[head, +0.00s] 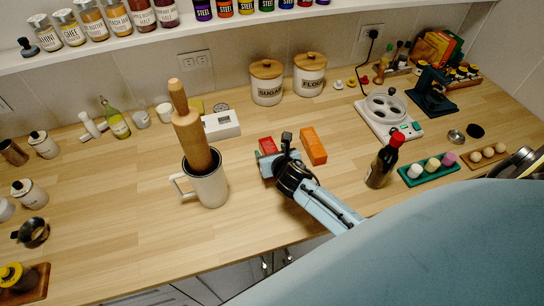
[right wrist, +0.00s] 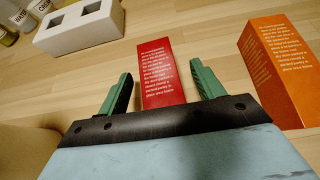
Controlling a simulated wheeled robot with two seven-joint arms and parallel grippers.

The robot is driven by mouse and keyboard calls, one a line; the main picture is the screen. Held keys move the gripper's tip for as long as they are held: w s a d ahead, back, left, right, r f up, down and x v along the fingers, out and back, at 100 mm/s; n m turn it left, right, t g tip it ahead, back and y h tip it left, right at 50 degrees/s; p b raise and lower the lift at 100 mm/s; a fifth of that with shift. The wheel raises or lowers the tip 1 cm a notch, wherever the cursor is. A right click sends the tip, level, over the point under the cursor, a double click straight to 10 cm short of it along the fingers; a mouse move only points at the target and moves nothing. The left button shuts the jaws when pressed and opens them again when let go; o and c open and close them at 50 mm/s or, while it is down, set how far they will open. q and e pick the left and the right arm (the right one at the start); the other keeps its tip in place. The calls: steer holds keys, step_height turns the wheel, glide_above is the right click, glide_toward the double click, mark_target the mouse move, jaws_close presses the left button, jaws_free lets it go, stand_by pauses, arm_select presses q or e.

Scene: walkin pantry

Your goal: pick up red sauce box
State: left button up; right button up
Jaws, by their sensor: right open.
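The red sauce box (head: 267,145) stands on the wooden counter, partly hidden by my right gripper in the head view. In the right wrist view the red box (right wrist: 163,72) shows a face with white print, between the two green fingers. My right gripper (right wrist: 163,88) is open, with one finger on each side of the box's lower part in the picture. I cannot tell whether either finger touches it. In the head view the right gripper (head: 272,162) is at the box, its arm coming in from the lower right. My left gripper is not in view.
An orange box (head: 313,146) stands close to the right of the red box. A white mug (head: 207,188) with a rolling pin (head: 191,130) is to the left. A white block with holes (head: 221,124) lies behind. A dark sauce bottle (head: 382,165) stands to the right.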

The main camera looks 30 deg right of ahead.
steer(key=c, duration=1.2)
steer(key=shift+r, duration=0.1)
